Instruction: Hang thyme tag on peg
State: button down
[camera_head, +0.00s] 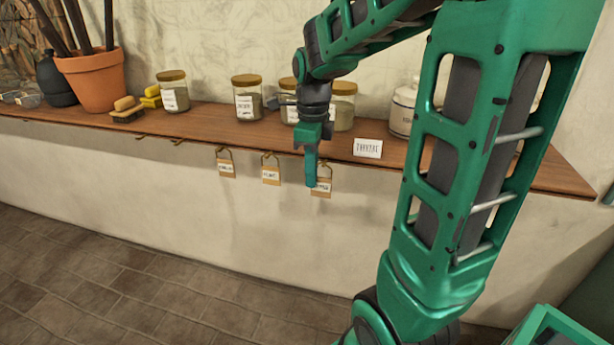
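Several hooks or pegs line the front edge of the wooden shelf (205,122). Three brown tags with white labels hang there: a left tag (226,168), a middle tag (271,175) and a right tag (324,190). Their small print is too blurred to read surely, so I cannot tell which is thyme. My gripper (311,182) points down in front of the shelf edge and covers the left part of the right tag. Its fingers appear as one narrow green shape; whether they grip the tag is not clear. Bare pegs (178,141) show farther left.
On the shelf stand labelled jars (247,98), a white card (367,148), a white canister (403,110), brushes (127,109) and a terracotta pot (92,80). My arm hides much of the right side. The tiled floor (120,275) below is clear.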

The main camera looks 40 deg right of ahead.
jog(key=shift+w+d, duration=0.65)
jog(key=shift+d, duration=0.2)
jog(key=shift+w+d+f, duration=0.4)
jog(key=shift+d+f, duration=0.15)
jog(key=shift+f, duration=0.1)
dwell(1.7)
jog(key=c, duration=1.9)
grip_release()
jog(key=shift+c, duration=0.2)
jog(key=shift+c, duration=0.2)
jog(key=shift+d+r, duration=0.1)
jog(key=shift+r, duration=0.05)
